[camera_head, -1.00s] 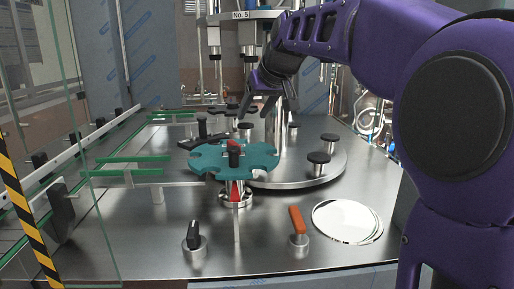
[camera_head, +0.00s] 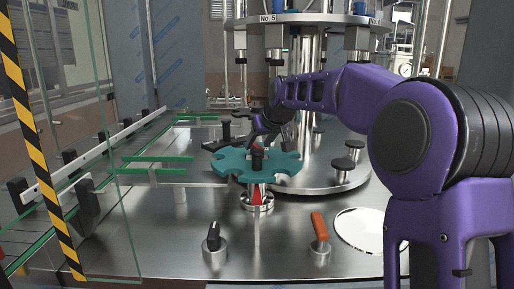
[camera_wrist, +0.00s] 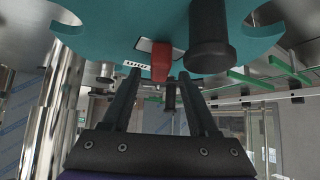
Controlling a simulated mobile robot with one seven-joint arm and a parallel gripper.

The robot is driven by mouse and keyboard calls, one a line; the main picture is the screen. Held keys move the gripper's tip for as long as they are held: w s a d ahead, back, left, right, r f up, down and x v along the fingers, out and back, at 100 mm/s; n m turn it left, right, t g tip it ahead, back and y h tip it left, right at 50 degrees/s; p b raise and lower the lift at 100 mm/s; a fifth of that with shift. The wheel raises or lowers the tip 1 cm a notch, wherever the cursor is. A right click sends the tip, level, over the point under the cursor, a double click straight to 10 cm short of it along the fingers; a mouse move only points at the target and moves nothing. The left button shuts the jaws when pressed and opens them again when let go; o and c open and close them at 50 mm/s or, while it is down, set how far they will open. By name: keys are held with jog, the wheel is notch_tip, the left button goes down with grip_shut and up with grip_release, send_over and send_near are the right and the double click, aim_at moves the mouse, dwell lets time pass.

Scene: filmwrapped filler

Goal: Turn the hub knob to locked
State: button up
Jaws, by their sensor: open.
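A teal star wheel (camera_head: 285,170) with notched edges lies level on a post. A black upright knob (camera_head: 257,160) stands at its middle; it also shows large in the wrist view (camera_wrist: 208,42). A red piece (camera_wrist: 162,61) sits on the wheel beside the knob, with white labels near it. My gripper (camera_head: 268,138) is just behind the wheel and knob in the head view, partly hidden. In the wrist view my gripper (camera_wrist: 160,88) is open, with both fingers spread and nothing between them. The fingers point towards the red piece and knob.
A steel turntable (camera_head: 325,184) with black knobs stands behind right, below a column with a No. 5 plate. A black switch knob (camera_head: 212,238), an orange lever (camera_head: 320,228) and a round white plate (camera_head: 358,230) are at the front. Guide rails (camera_head: 95,150) run left.

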jog(key=shift+x, duration=1.25)
grip_shut()
